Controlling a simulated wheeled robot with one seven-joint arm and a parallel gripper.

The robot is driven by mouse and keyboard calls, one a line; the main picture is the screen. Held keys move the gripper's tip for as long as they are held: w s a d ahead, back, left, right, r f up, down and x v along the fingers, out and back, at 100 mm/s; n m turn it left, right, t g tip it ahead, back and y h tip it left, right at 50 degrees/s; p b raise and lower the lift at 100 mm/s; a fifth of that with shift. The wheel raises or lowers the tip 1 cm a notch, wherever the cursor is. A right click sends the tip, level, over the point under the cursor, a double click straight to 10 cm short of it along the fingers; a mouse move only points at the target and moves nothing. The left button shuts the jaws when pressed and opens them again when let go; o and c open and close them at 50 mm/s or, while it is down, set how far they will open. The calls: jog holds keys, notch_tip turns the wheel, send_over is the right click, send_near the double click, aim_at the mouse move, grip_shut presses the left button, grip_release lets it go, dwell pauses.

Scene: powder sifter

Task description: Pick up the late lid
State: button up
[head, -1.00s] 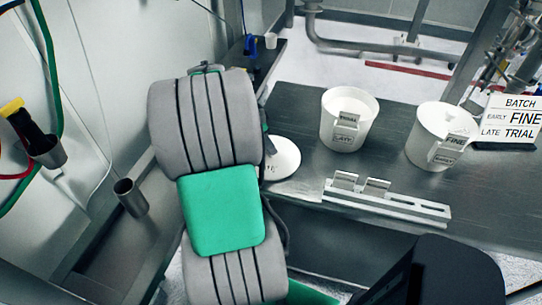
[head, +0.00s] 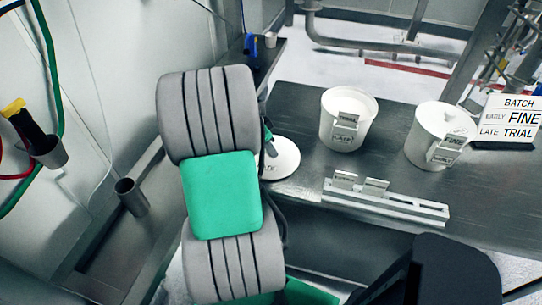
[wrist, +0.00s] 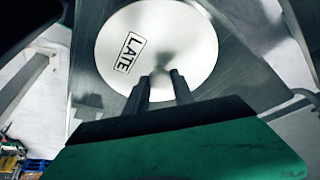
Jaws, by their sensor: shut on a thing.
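The late lid (head: 284,159) is a white round disc at the left end of the dark metal bench, partly hidden behind my arm in the head view. In the wrist view the lid (wrist: 185,35) fills the upper middle, with a black-framed LATE label left of its centre. My gripper (wrist: 161,78) has its two dark fingers close together at the middle of the lid, shut on it. What lies between the fingertips is too small to make out. I cannot tell whether the lid is clear of the bench.
Two white buckets stand on the bench: one (head: 345,134) labelled TRIAL and LATE, one (head: 424,126) labelled FINE and EARLY. A pale rack (head: 385,204) holding small tags lies at the front edge. A batch sign (head: 510,117) stands right. Metal cups hang left.

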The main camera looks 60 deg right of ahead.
grip_shut()
jog(key=shift+r, duration=0.1)
